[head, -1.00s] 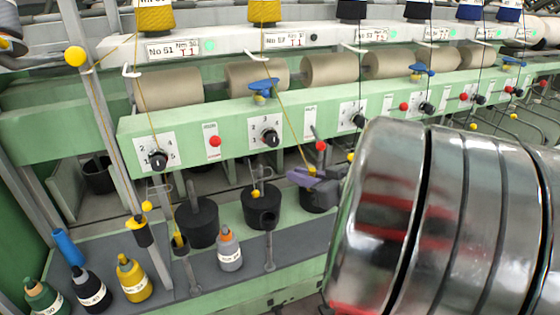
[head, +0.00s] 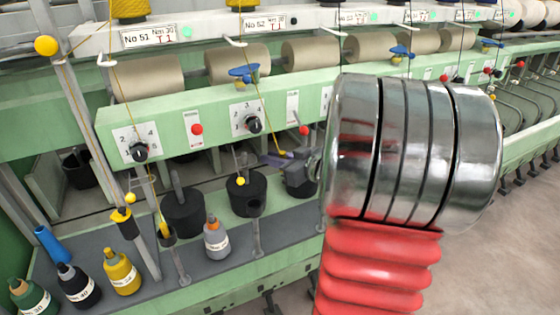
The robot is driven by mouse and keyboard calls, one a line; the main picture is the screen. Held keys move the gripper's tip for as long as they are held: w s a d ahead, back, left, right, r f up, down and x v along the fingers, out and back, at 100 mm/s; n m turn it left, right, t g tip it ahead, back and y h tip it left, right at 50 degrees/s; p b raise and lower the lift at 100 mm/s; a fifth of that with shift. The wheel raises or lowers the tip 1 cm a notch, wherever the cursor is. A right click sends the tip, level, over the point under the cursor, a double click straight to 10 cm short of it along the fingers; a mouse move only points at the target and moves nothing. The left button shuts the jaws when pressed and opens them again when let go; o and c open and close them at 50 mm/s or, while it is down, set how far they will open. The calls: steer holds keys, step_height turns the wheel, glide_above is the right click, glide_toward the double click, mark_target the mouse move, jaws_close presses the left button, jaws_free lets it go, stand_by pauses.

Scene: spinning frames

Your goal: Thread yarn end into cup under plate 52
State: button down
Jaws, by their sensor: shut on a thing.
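Plate No 52 (head: 265,23) is on the white rail at top centre. A yellow yarn (head: 262,108) runs down from there past a blue guide (head: 243,73) to my gripper (head: 279,157). My purple-grey jaws are shut on the yarn in front of the green machine, partly hidden by my arm. A small dark cup (head: 255,205) tops a thin post below the plate 52 knob, in front of a black pot (head: 243,190). My gripper is above and right of this cup, apart from it. The yarn's loose tip is too small to tell.
A yellow ball on a thin wire (head: 240,181) stands close behind the cup. A red button (head: 304,130) and dark knob (head: 254,124) are on the green beam. Several bottles (head: 122,272) stand on the grey shelf at lower left. Free floor lies at right.

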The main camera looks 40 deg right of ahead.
steer(key=shift+w+a+f, duration=0.1)
steer(key=shift+w+a, duration=0.3)
steer(key=shift+a, duration=0.45)
steer(key=shift+w+a+f, duration=0.15)
steer(key=shift+w+a, duration=0.3)
steer(key=shift+a, duration=0.45)
steer(key=shift+w+a+f, duration=0.1)
steer(key=shift+w+a, duration=0.3)
steer(key=shift+a, duration=0.45)
